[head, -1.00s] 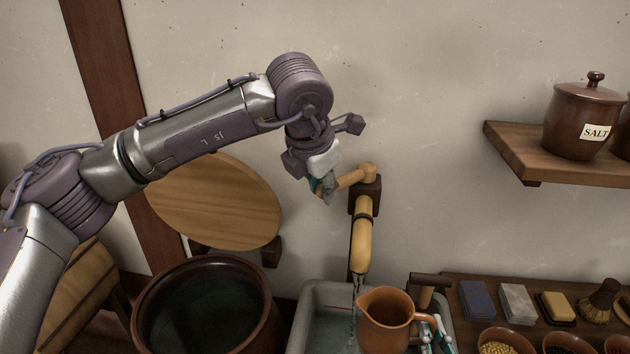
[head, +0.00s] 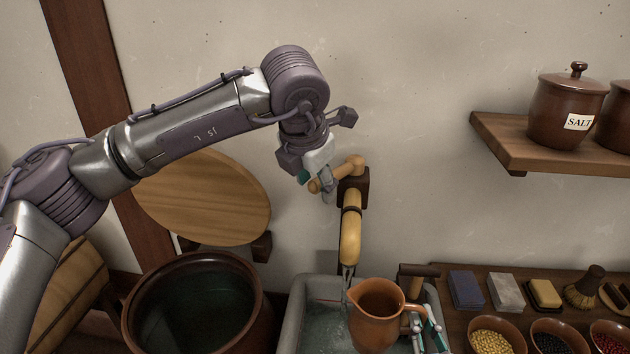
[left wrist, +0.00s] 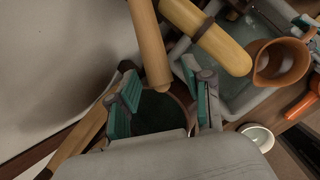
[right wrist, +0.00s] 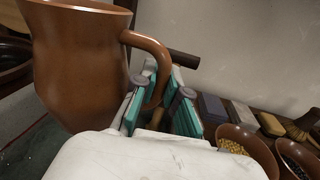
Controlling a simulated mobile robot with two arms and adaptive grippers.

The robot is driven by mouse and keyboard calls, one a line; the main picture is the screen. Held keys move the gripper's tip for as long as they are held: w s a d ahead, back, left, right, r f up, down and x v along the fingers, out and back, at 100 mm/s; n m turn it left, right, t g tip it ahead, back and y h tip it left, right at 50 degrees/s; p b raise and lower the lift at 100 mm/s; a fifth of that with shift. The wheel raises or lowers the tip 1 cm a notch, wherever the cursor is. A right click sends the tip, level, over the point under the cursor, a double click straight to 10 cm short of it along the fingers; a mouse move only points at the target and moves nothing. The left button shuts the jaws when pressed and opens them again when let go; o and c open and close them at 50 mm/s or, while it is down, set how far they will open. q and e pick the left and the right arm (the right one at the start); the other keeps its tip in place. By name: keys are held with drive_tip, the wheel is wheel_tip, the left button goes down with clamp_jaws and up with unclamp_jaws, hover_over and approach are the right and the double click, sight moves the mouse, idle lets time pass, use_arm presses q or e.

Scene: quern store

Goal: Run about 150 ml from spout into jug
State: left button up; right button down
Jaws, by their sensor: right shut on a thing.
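The wooden spout (head: 350,238) juts from the wall above a grey basin (head: 297,318), with a thin stream of water at its mouth. The wooden tap lever (head: 348,168) points left; it also shows in the left wrist view (left wrist: 147,45). My left gripper (left wrist: 165,95) is open, its fingers apart on either side of the lever's end. The brown clay jug (head: 375,325) stands upright under the spout. Its lip meets the stream; I cannot tell whether all the water enters. The level inside is hidden. My right gripper (right wrist: 157,98) is shut on the jug's handle (right wrist: 155,60).
A large dark pot (head: 135,310) of liquid stands left of the basin, with a round wooden lid (head: 205,195) behind it. At right are a blue block (head: 466,290), a brush (head: 585,290) and bowls of grain (head: 492,340). A shelf (head: 520,150) holds a salt jar (head: 565,110).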

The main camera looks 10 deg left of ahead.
sight(393, 304)
drive_tip(key=shift+r, duration=0.1)
use_arm(q)
drive_tip(key=v, duration=1.2)
use_arm(e)
drive_tip(key=w+a, duration=0.5)
drive_tip(key=w, duration=0.1)
drive_tip(key=shift+a, duration=0.15)
drive_tip(key=shift+s, duration=0.15)
drive_tip(key=shift+s, duration=0.1)
